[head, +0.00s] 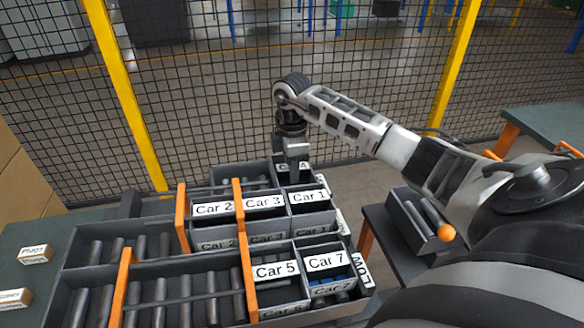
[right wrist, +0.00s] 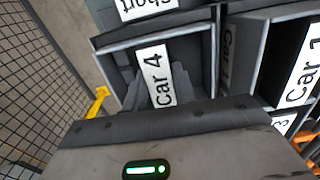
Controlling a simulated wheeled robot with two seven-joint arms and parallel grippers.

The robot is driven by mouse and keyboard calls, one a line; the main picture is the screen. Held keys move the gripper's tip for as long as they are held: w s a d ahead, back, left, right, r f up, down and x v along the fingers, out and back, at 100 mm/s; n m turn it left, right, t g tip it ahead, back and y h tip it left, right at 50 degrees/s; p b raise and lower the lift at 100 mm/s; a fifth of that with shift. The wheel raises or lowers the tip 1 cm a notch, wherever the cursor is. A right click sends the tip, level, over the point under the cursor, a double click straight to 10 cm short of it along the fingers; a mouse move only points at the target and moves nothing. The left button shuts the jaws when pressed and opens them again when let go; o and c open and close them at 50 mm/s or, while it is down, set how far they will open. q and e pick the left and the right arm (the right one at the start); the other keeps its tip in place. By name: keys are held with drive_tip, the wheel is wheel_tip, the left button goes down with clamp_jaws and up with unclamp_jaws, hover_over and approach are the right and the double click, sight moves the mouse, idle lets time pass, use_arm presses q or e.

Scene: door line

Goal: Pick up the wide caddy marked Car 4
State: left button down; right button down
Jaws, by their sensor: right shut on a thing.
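The Car 4 caddy (right wrist: 155,76) is a dark open box with a white label reading Car 4, seen close up in the right wrist view. In the head view it is at the far end of the rear rack, mostly hidden by my gripper; part of its label (head: 302,166) shows. My right gripper (head: 294,164) points down at this caddy and is shut on it. My left gripper is not in view.
Caddies marked Car 1 (head: 308,196), Car 2 (head: 213,209) and Car 3 (head: 264,202) stand close by. A mesh fence (head: 290,90) stands behind.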

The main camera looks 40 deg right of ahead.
wheel_tip(320, 180, up, 10)
drive_tip(key=shift+f, duration=0.1)
wheel_tip(320, 180, up, 4)
drive_tip(key=p, duration=0.4)
drive_tip(key=shift+r, duration=0.25)
